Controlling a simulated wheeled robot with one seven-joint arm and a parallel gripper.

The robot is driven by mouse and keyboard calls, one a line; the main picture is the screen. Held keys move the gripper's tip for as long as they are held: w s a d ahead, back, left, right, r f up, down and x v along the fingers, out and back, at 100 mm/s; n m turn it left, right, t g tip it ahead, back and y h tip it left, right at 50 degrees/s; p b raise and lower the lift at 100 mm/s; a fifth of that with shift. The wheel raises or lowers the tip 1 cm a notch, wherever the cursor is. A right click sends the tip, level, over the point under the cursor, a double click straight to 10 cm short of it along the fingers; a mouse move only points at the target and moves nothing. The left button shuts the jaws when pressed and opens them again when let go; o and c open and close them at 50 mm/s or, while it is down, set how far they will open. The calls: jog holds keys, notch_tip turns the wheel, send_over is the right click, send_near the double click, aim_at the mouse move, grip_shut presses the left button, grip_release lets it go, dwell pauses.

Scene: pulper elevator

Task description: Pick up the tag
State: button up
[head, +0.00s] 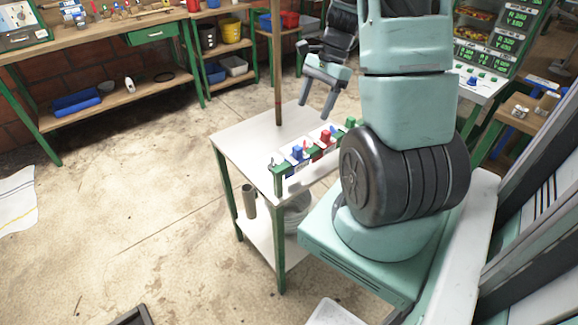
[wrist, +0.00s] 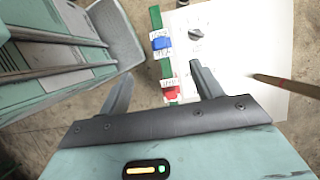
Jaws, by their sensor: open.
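My gripper (head: 316,109) is open and hangs above the white table, over the far side of a small rack. In the wrist view its two fingers (wrist: 160,75) stand apart with nothing between them touching. The green-ended rack (head: 278,186) lies along the table's near right edge and carries a blue piece (head: 298,154), a red piece (head: 326,137) and white lettered labels. The wrist view shows the blue piece (wrist: 162,43) and the red piece (wrist: 171,92) beside labels. I cannot tell which item is the tag; the rack's right end is partly hidden by my arm.
The white table (head: 240,142) has bare top left of the rack. A thin brown pole (head: 278,70) rises at its far side. A dark round knob (wrist: 195,34) lies on the white top. A workbench (head: 100,40) stands at the back left; open floor lies left.

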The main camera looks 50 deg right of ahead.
aim_at(298, 146)
jog(key=x, duration=1.5)
jog(key=shift+a+f+p, duration=0.2)
jog(key=shift+f+p, duration=0.1)
jog(key=shift+c, duration=0.3)
jog(key=c, duration=1)
